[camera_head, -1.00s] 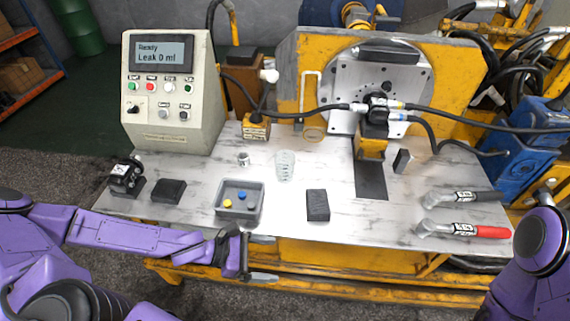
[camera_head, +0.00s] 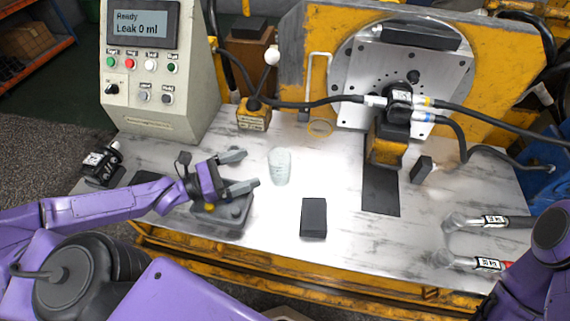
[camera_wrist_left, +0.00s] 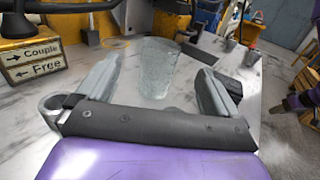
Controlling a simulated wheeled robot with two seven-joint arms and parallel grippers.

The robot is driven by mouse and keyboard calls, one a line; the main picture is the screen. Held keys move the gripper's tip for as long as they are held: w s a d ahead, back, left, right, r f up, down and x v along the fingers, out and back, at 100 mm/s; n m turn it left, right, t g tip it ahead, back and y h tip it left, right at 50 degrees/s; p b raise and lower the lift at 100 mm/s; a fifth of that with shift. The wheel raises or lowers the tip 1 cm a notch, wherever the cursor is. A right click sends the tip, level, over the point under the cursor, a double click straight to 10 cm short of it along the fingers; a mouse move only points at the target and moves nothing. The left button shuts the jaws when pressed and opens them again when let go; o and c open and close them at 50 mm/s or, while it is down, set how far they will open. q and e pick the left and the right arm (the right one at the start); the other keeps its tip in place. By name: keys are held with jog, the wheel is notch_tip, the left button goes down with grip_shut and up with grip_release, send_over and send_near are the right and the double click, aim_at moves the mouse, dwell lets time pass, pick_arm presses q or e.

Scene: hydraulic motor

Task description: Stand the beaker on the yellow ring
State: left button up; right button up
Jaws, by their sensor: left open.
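The clear beaker (camera_head: 279,167) stands upright on the metal table, right of my left gripper. It also shows in the left wrist view (camera_wrist_left: 153,68), ahead of and between the two fingers. The yellow ring (camera_head: 320,127) lies flat on the table behind and right of the beaker, near the machine; in the left wrist view (camera_wrist_left: 117,43) it is small at the back. My left gripper (camera_head: 247,171) is open, fingers pointing at the beaker, with nothing held; it also shows in the left wrist view (camera_wrist_left: 157,88). My right gripper is out of view; only part of that arm shows.
A grey tray (camera_head: 236,222) lies under my left gripper. A black block (camera_head: 313,217) stands right of it. A control box (camera_head: 160,70) is at the back left. A yellow block (camera_head: 253,116) and hoses are near the ring.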

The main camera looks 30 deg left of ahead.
aim_at(280, 156)
pick_arm(q)
jog(key=b+x, duration=0.4)
jog(key=x, duration=0.5)
jog(key=shift+s+d, duration=0.1)
jog(key=shift+d, duration=0.05)
jog(key=shift+w+d+r, duration=0.15)
jog(key=shift+w+d, duration=0.1)
jog(key=shift+w, duration=0.15)
jog(key=shift+r, duration=0.1)
jog(key=c, duration=1.5)
